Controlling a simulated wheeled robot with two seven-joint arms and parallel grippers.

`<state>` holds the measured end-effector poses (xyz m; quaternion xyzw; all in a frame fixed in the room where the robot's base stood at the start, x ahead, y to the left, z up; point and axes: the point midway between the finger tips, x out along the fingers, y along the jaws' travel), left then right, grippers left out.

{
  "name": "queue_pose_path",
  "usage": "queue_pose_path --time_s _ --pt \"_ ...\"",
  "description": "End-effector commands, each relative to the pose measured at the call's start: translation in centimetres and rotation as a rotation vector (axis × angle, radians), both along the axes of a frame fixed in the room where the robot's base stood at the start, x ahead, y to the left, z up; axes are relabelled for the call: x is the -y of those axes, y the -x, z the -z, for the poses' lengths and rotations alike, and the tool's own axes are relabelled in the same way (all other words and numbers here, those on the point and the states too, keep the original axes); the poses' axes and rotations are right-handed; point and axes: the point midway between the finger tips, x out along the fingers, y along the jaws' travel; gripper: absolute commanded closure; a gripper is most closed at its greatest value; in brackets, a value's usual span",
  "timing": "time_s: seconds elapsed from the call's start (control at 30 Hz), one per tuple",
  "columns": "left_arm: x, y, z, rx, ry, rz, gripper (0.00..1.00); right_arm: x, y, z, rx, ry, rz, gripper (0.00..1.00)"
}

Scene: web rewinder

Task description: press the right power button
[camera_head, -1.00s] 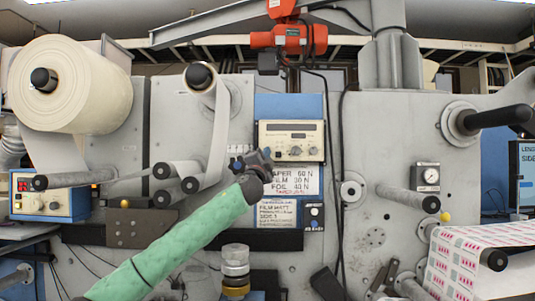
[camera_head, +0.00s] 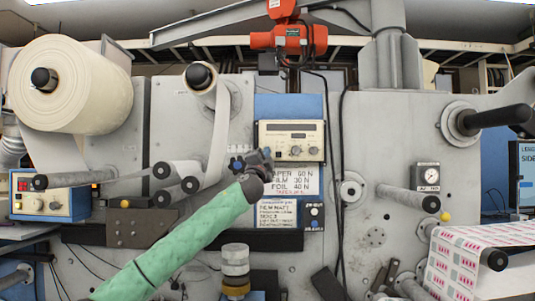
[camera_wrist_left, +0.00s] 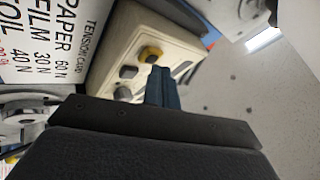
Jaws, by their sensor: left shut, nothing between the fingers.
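A cream control box (camera_head: 290,140) with a display and a row of knobs hangs mid-panel in the head view. I cannot read which control is the power button. My left gripper (camera_head: 262,160) is in front of the panel, just below the box's left part. My right gripper is not in view.
A white tension card (camera_head: 292,181) and a note (camera_head: 277,214) lie below the box. A blue-and-cream box (camera_head: 48,204) with a red display stands at the left. Rollers (camera_head: 175,172) stick out left of my gripper, and a black cable (camera_head: 341,150) hangs right of the control box.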

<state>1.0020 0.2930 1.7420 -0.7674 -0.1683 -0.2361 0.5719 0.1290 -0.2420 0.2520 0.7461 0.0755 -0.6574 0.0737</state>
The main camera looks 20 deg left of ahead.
Motion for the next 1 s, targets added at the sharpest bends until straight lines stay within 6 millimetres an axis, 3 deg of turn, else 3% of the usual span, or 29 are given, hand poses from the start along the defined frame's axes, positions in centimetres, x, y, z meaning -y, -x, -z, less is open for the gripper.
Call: queue_pose_path --time_s 1.0 --pt "-0.15 -0.49 0.08 0.0 0.001 0.001 1.0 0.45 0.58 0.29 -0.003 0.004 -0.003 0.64"
